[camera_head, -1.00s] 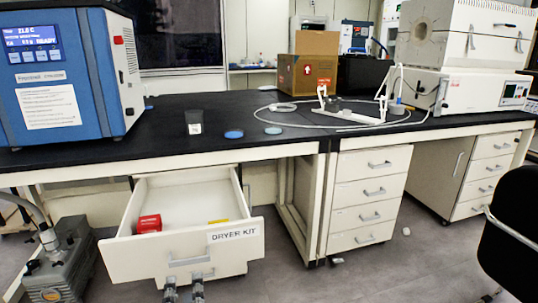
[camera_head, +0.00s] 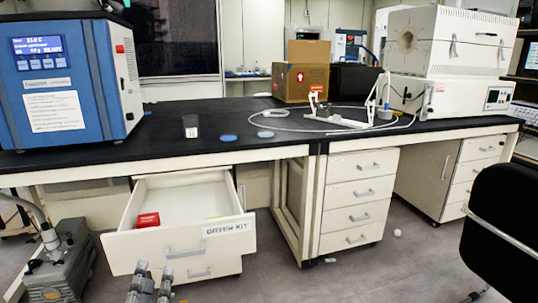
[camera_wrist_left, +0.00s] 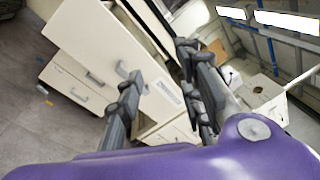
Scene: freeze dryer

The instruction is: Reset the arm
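My left gripper (camera_head: 151,280) shows at the bottom edge of the head view, in front of the open drawer labelled DRYER KIT (camera_head: 178,250). Its two fingers stand apart with nothing between them. In the left wrist view the spread fingers (camera_wrist_left: 160,95) point toward the drawer front (camera_wrist_left: 165,92) and its handle, with no contact that I can make out. My right gripper is not in either view.
The open drawer holds a red box (camera_head: 148,220). A blue freeze dryer (camera_head: 60,75) stands on the black bench (camera_head: 180,142) at left. A grey pump (camera_head: 65,265) is on the floor at left, a black chair (camera_head: 510,225) at right. The floor between is mostly clear.

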